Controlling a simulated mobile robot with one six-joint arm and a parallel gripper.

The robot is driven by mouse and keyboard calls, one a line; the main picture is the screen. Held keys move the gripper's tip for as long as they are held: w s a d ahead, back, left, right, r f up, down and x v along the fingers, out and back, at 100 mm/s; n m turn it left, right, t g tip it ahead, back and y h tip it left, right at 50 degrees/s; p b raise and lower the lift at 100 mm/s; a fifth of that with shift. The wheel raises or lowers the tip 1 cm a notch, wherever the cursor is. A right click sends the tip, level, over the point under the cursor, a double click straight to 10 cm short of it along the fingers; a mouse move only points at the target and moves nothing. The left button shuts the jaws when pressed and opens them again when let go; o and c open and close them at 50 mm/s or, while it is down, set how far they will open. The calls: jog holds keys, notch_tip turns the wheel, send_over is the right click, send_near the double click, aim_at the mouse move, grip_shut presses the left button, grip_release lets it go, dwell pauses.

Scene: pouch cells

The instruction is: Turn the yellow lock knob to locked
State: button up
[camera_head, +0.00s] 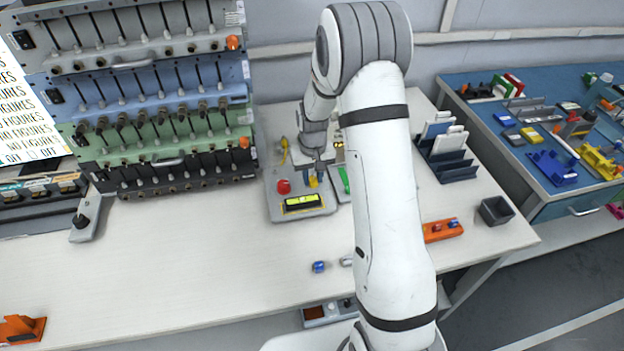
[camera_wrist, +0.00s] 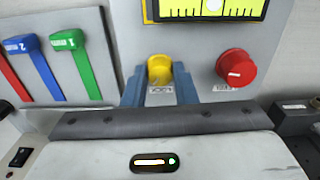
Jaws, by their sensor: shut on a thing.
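The yellow lock knob (camera_wrist: 159,69) is in the middle of the wrist view, on a grey panel above a small label. My gripper (camera_wrist: 160,88) is shut on it, with one blue-grey finger on each side. In the head view my gripper (camera_head: 313,180) reaches down to the grey device (camera_head: 292,212), and the yellow knob shows only in part between the fingers. The knob's exact turn and the label's wording are hard to read.
A red knob (camera_wrist: 236,68) sits right of the yellow one, with a yellow-green display (camera_wrist: 208,8) above. Green (camera_wrist: 70,42) and blue (camera_wrist: 22,45) levers stand to the left. A rack of panels (camera_head: 150,100) stands left of the device. The bench front (camera_head: 180,270) is mostly clear.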

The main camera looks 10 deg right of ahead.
aim_at(313, 179)
jog(key=m+b, duration=0.1)
jog(key=m, duration=0.3)
jog(key=shift+f+m+b, duration=0.1)
jog(key=shift+m+b, duration=0.2)
jog(key=shift+b, duration=0.05)
jog(key=shift+s+m+b, duration=0.1)
jog(key=shift+m+b, duration=0.4)
jog(key=shift+m, duration=1.5)
jog(key=o, duration=1)
jog(key=shift+r, duration=4)
